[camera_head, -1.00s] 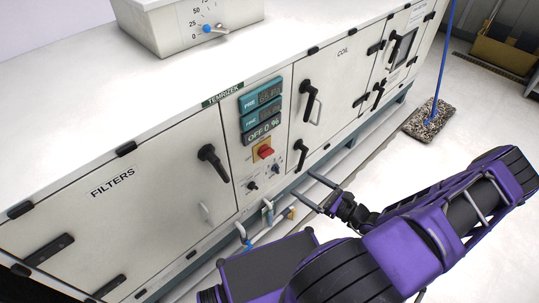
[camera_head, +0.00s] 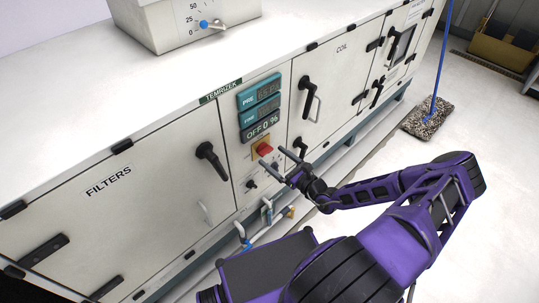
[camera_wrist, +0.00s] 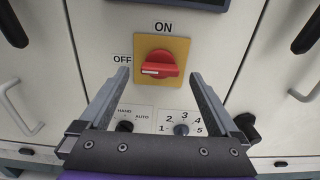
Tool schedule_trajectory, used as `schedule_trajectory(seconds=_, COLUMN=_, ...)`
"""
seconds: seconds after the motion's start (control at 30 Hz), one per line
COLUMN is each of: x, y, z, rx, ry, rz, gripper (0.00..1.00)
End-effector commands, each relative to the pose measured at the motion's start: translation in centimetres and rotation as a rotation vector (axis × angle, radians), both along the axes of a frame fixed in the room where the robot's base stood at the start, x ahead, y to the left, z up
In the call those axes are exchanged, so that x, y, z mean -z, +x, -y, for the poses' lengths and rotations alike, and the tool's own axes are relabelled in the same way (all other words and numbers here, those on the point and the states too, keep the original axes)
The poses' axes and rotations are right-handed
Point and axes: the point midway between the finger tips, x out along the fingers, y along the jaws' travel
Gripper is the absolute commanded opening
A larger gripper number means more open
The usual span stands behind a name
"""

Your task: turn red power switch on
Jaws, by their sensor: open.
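The red power switch (camera_wrist: 156,66) is a rotary knob on a yellow square plate (camera_wrist: 177,47) on the cabinet front. Its white mark points left, toward the OFF label (camera_wrist: 122,59); the ON label (camera_wrist: 163,27) is above the plate. In the head view the red switch (camera_head: 264,149) sits below the displays, partly beside my fingers. My gripper (camera_head: 282,163) is open and empty in front of the panel. In the wrist view its two fingers (camera_wrist: 160,80) stand left and right of the switch, apart from it.
Below the switch are a HAND/AUTO knob (camera_wrist: 124,126) and a numbered knob (camera_wrist: 181,129). The display (camera_head: 262,130) reads OFF 0 %. Black door handles (camera_head: 211,162) stick out nearby, and pipes (camera_head: 267,210) stand below the panel.

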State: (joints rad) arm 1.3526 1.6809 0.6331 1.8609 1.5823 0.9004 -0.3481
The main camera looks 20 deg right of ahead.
Motion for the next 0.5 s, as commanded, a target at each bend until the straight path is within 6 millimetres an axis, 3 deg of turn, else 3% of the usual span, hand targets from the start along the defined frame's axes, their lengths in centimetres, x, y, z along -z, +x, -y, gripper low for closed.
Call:
schedule_trajectory(seconds=0.2, x=0.1, y=2.3, z=-0.9, rx=0.0, ry=0.0, rz=0.0, gripper=0.97)
schedule_trajectory(seconds=0.5, x=0.0, y=2.7, z=-1.1, rx=0.0, ry=0.0, rz=0.0, gripper=0.97)
